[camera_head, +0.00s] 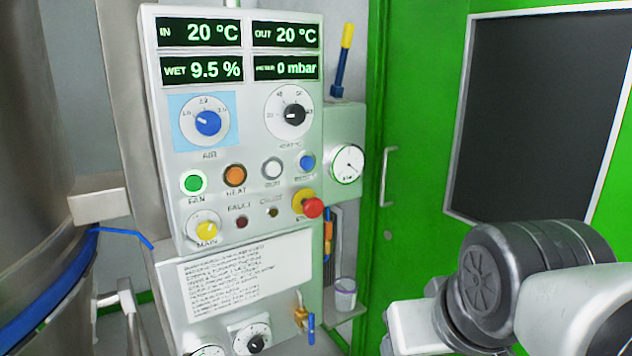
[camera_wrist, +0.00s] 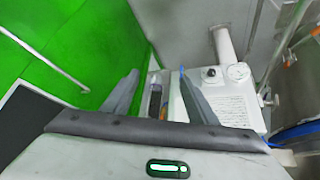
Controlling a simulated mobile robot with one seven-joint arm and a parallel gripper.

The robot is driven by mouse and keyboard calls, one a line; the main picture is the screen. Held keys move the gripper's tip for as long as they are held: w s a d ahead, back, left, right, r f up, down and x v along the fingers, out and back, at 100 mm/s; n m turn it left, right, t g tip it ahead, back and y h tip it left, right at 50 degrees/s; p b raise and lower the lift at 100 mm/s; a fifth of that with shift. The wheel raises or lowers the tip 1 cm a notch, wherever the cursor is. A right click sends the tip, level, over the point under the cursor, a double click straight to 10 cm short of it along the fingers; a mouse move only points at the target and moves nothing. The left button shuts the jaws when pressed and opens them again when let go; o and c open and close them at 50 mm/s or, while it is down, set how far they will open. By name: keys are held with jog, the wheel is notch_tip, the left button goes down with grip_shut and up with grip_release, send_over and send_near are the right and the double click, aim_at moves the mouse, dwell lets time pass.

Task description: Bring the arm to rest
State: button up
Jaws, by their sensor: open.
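My gripper (camera_wrist: 158,97) shows in the wrist view with its two grey fingers spread apart. It is open, and nothing shows between the fingers except the background of the cabinet and green wall. In the head view my arm's dark wheel-like joint and white links are at the lower right, in front of the green door. The gripper's fingers do not show in the head view.
A grey control panel (camera_head: 240,130) with displays, knobs and a red stop button (camera_head: 313,207) stands at centre. A steel vessel (camera_head: 40,120) is at left. A green door (camera_head: 420,120) with a handle (camera_head: 387,176) and dark window (camera_head: 540,110) is at right.

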notch_tip(320, 180, up, 20)
jog(key=s+m+p, duration=0.1)
jog(key=p, duration=2)
jog(key=shift+s+d+g, duration=0.35)
jog(key=shift+s+g, duration=0.05)
